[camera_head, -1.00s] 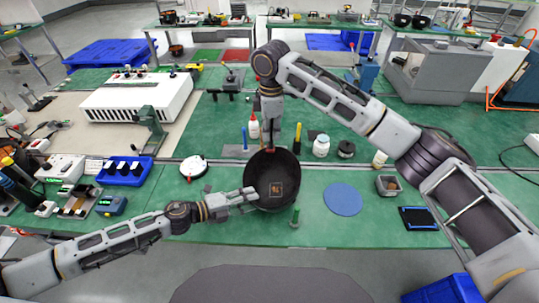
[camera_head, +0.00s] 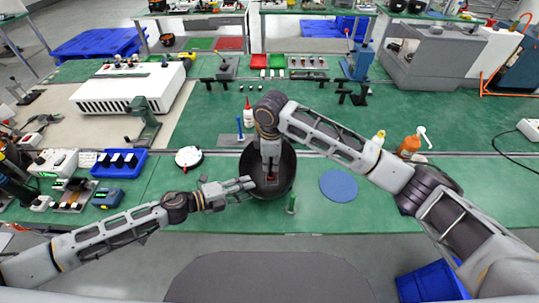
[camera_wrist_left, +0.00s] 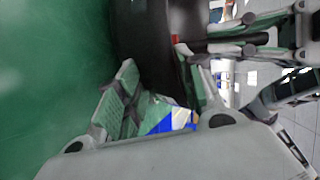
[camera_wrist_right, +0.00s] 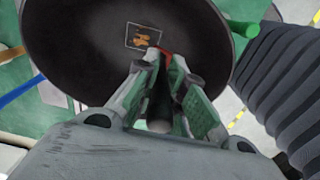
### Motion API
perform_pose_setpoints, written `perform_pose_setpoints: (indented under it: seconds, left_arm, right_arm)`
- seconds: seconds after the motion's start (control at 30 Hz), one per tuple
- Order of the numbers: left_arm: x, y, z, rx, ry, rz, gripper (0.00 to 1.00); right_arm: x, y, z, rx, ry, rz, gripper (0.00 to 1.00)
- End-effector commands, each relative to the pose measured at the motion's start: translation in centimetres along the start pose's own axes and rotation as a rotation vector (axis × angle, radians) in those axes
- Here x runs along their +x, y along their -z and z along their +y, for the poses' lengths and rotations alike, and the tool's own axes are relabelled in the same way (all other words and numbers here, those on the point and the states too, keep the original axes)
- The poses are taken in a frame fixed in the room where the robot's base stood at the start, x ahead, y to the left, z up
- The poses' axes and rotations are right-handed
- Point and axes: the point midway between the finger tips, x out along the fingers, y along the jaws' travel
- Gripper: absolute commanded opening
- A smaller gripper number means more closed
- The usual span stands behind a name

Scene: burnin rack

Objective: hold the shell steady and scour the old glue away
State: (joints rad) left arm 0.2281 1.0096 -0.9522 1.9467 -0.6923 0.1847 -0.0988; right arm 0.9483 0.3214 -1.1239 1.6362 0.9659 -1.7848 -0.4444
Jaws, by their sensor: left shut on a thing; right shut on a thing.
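The black bowl-shaped shell (camera_head: 287,163) stands on the green bench and also fills the upper right wrist view (camera_wrist_right: 75,40). A square outline with a brown glue patch (camera_wrist_right: 142,38) shows on its inner surface. My left gripper (camera_head: 250,186) is shut on the shell's near left rim; the shell is dark in the left wrist view (camera_wrist_left: 145,40). My right gripper (camera_head: 270,168) reaches down inside the shell. It is shut on a small tool, mostly hidden by the fingers, with red (camera_wrist_right: 166,57) showing at the fingertips beside the patch. Whether it touches the patch I cannot tell.
A green upright piece (camera_head: 292,204) stands close by the shell's front right. A blue round mat (camera_head: 338,185) lies to the right. A white round device (camera_head: 188,157) is at the left.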

Motion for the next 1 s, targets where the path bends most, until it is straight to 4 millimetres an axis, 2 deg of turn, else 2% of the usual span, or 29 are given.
perform_pose_setpoints:
  seconds: [1.0]
  left_arm:
    - [0.0,0.0,-0.1,0.001,0.001,0.0,0.1]
  right_arm:
    - [-1.3,-0.4,1.1,0.873,0.0,-0.016,0.0]
